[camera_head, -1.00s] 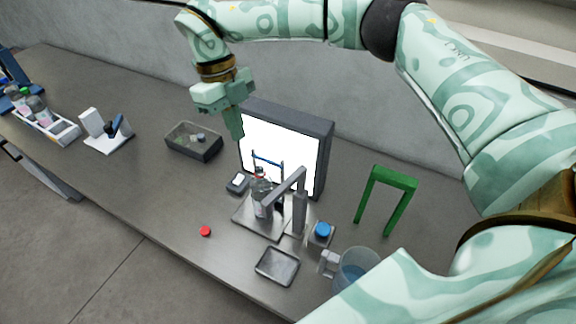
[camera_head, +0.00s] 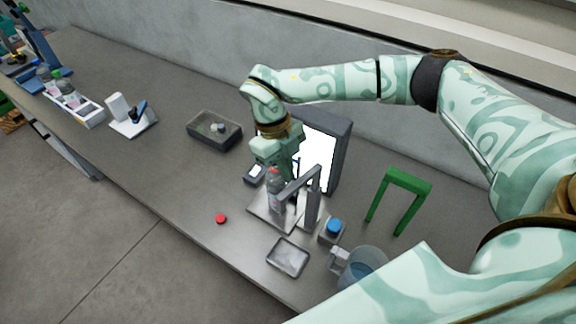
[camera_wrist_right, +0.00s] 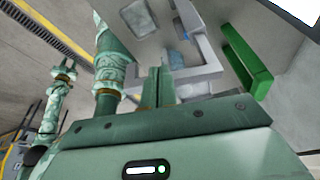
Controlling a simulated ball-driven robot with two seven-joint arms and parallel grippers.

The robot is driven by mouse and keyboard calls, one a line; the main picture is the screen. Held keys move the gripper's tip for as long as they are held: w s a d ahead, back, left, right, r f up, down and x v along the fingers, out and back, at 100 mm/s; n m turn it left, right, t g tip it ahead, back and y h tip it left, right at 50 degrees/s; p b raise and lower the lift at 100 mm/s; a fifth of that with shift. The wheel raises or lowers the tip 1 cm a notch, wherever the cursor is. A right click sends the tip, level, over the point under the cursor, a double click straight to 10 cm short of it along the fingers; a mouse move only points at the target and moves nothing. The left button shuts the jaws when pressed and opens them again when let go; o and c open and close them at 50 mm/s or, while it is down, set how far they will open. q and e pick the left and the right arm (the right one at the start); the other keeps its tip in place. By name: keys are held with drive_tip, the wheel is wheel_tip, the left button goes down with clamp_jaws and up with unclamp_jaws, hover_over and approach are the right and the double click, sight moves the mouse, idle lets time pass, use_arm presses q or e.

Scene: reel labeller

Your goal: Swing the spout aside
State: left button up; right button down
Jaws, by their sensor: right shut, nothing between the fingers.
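The spout (camera_head: 303,178) is a grey bar on an upright post, standing on a metal plate (camera_head: 262,209). Its free end reaches left over a clear bottle (camera_head: 274,192) with a reddish top. In the right wrist view the spout is the grey angled bar (camera_wrist_right: 208,62) just beyond the fingers. My right gripper (camera_head: 284,172) is shut and empty, low behind the bottle and spout; its fingertips are partly hidden in the head view. The fingers (camera_wrist_right: 160,75) are together in the wrist view, close to the grey bar; contact cannot be told. My left gripper (camera_wrist_right: 65,72) is small and far off; its jaws are unclear.
A bright panel (camera_head: 318,160) stands behind. A green frame (camera_head: 403,182), a blue-topped block (camera_head: 333,229) and a clear jug (camera_head: 362,267) are right. A small tray (camera_head: 287,257) and red cap (camera_head: 221,219) lie in front. A dark bin (camera_head: 214,140) stands left.

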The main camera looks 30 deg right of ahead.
drive_tip(key=shift+s+f, duration=0.1)
idle(0.3)
drive_tip(key=s+n+p, duration=0.2)
drive_tip(key=n, duration=0.1)
drive_tip(key=shift+d+h, duration=0.1)
drive_tip(key=shift+h, duration=0.3)
